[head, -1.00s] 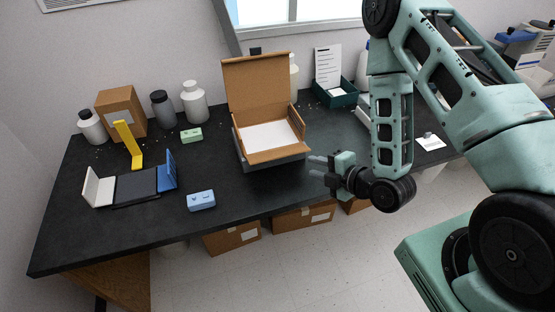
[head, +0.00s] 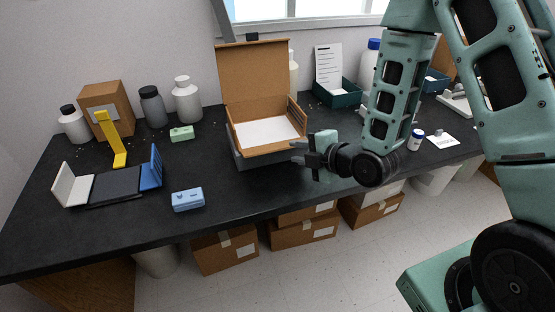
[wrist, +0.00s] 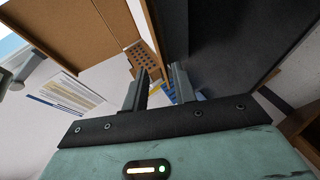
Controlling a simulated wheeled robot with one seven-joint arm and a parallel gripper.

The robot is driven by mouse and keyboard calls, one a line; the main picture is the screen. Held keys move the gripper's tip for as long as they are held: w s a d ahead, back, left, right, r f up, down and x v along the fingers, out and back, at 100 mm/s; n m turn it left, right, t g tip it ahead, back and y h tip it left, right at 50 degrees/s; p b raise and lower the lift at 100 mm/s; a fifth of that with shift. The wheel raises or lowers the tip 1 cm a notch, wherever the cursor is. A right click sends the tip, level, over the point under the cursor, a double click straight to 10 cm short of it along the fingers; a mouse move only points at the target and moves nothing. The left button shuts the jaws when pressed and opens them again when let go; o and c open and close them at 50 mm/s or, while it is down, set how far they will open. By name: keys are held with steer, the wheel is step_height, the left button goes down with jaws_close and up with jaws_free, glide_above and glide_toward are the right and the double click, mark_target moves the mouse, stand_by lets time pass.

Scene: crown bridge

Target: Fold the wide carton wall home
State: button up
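The brown cardboard carton (head: 272,148) sits on a dark grey base (head: 262,162) near the middle of the bench. Its tall wide panel (head: 253,82) stands up at the back, leaning slightly backward. Its slotted right wall (head: 297,116) is raised, and a white sheet (head: 266,132) lies inside. My gripper (head: 296,152) is open and empty at the carton's front right corner, fingers toward it. In the wrist view my gripper's fingers (wrist: 160,72) are apart, with brown panels (wrist: 75,35) at upper left. Whether a finger touches the carton cannot be told.
A blue box (head: 188,200) lies front left of the carton, a green box (head: 181,133) behind it. A hinged tray (head: 115,187) and yellow bracket (head: 112,140) stand further left. A green bin (head: 337,95) is behind right. Bare bench lies in front.

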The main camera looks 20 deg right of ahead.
mark_target(282, 149)
steer(key=p+x, duration=0.1)
steer(key=x, duration=0.7)
steer(key=shift+w+a+f, duration=0.1)
steer(key=shift+w+f, duration=0.05)
steer(key=shift+w, duration=0.2)
jaws_close()
